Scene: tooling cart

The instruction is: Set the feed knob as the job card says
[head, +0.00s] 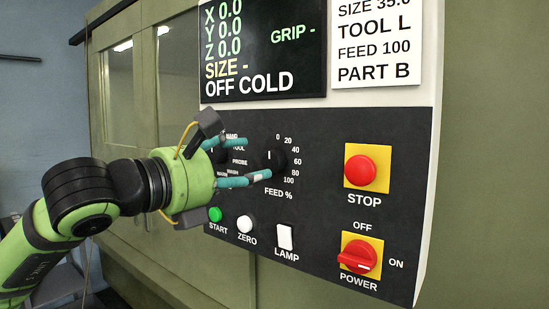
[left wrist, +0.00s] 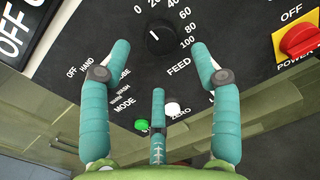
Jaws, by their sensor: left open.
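The feed knob (head: 275,160) is a round black dial on the dark panel, with a scale from 0 to 100. It also shows in the left wrist view (left wrist: 162,40). Its short white mark lies on the side nearer 0; the exact setting is hard to read. The job card (head: 378,45) at the upper right reads SIZE 35.0, TOOL L, FEED 100, PART B. My left gripper (head: 252,160) is open, its teal fingers spread to either side of the knob with nothing between them. In the left wrist view (left wrist: 161,52) the knob lies beyond the fingertips, apparently untouched. My right gripper is out of view.
The mode knob (head: 217,150) is partly hidden behind my left fingers. Below are the green START button (head: 215,214), white ZERO button (head: 245,224) and LAMP switch (head: 285,237). Right are the red STOP button (head: 360,170) and POWER switch (head: 359,257). The display (head: 262,50) reads OFF COLD.

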